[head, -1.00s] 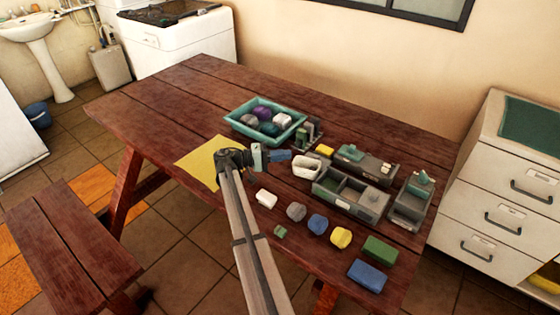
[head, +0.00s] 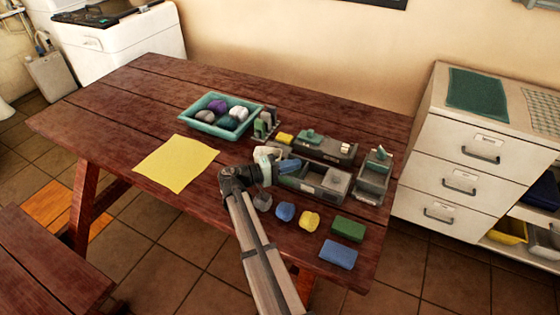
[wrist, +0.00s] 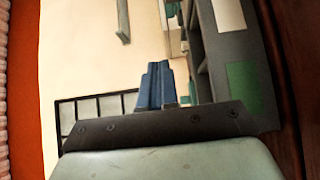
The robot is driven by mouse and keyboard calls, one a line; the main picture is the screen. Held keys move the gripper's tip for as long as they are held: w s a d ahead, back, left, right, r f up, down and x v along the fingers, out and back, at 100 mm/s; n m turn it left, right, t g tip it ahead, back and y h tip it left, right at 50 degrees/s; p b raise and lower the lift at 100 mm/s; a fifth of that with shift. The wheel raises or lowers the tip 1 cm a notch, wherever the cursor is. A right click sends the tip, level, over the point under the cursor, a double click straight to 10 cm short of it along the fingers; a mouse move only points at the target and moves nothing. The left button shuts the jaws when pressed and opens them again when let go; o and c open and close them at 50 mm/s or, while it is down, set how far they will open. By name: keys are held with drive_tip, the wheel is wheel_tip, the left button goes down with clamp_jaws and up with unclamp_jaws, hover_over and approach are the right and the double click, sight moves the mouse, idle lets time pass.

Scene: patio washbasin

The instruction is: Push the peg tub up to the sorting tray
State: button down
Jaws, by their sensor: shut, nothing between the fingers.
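The sorting tray (head: 312,191), grey with compartments, stands to the right of the tub.
A teal tray (head: 190,126) with several lumps stands behind left, beside a yellow sheet (head: 177,163). Blue (head: 285,212), yellow (head: 309,220) and green (head: 348,229) pieces lie in front of the sorting tray. Grey holders (head: 374,180) stand behind and right. The table's left is clear.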

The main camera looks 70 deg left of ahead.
drive_tip(key=shift+w+d, duration=0.4)
drive_tip(key=shift+d, duration=0.05)
drive_tip(key=c, duration=1.8)
unclamp_jaws()
